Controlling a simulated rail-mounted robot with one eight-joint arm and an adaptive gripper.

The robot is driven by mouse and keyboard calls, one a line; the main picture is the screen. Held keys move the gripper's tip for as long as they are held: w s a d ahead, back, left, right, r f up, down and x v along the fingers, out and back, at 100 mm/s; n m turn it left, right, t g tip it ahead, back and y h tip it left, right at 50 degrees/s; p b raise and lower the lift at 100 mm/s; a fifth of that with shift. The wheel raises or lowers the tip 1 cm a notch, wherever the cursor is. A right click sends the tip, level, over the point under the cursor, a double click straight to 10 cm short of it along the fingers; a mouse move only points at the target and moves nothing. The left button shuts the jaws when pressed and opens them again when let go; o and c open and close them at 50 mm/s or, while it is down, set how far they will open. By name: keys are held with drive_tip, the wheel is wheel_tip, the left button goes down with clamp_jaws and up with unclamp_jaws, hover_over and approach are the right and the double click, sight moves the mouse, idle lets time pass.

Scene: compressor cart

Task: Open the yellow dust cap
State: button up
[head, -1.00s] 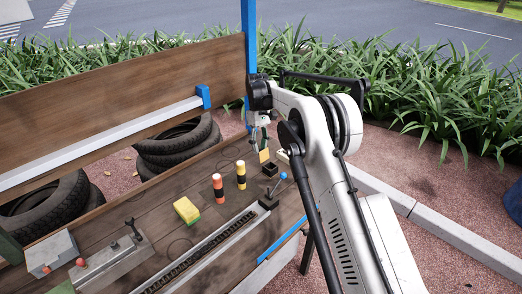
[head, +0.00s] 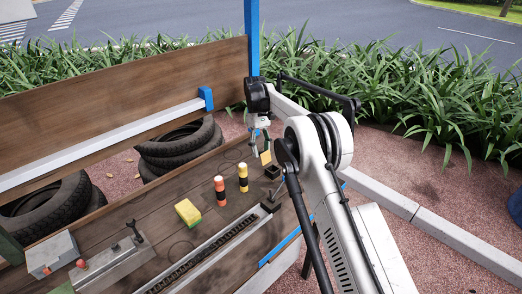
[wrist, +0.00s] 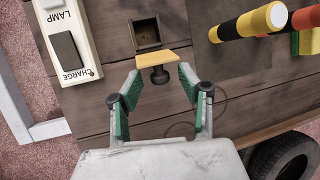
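The yellow dust cap (wrist: 163,59) is a flat plate with a black knob (wrist: 158,76) on the side facing my gripper. It stands raised at the edge of a small dark square box, whose opening (wrist: 146,33) shows uncovered in the wrist view. In the head view the cap (head: 265,157) stands upright beside the box (head: 272,171). My gripper (wrist: 159,83) is open, its green-padded fingers spread on either side of the knob. A gap shows between each fingertip and the knob. In the head view my gripper (head: 259,150) is just left of the cap.
A white switch panel (wrist: 65,45) marked LAMP and CHARGE lies beside the box. Red-black (head: 220,190) and yellow-black (head: 242,177) posts and a yellow-green sponge (head: 188,212) stand nearby on the wooden deck. A wooden backboard (head: 120,90) rises behind.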

wheel_tip(320, 180, up, 10)
idle(0.6)
drive_tip(key=shift+r, duration=0.1)
drive_tip(key=s+d+r+m+t+y, duration=0.1)
drive_tip(key=s+d+r+t, duration=0.2)
drive_tip(key=r, duration=0.4)
drive_tip(key=s+d+r+m, duration=0.2)
drive_tip(key=s+d+r, duration=0.1)
drive_tip(key=d+r, duration=0.3)
drive_tip(key=s+d+r+m+t, duration=0.1)
drive_tip(key=s+d+r+t, duration=0.15)
drive_tip(key=s, duration=0.35)
drive_tip(key=s+d+r+m+t, duration=0.1)
drive_tip(key=s+d+r, duration=0.3)
drive_tip(key=s, duration=0.2)
drive_tip(key=s+d+f+m+t, duration=0.1)
drive_tip(key=s+d+f, duration=0.1)
drive_tip(key=s, duration=0.7)
drive_tip(key=s+d+f+m+t, duration=0.1)
drive_tip(key=s+d+f+t, duration=0.1)
drive_tip(key=s, duration=0.7)
drive_tip(key=s+d+f+m+t, duration=0.2)
drive_tip(key=s+d+f, duration=0.2)
drive_tip(key=s, duration=0.5)
wheel_tip(320, 180, down, 2)
drive_tip(key=shift+d+f, duration=0.1)
drive_tip(key=shift+d, duration=0.05)
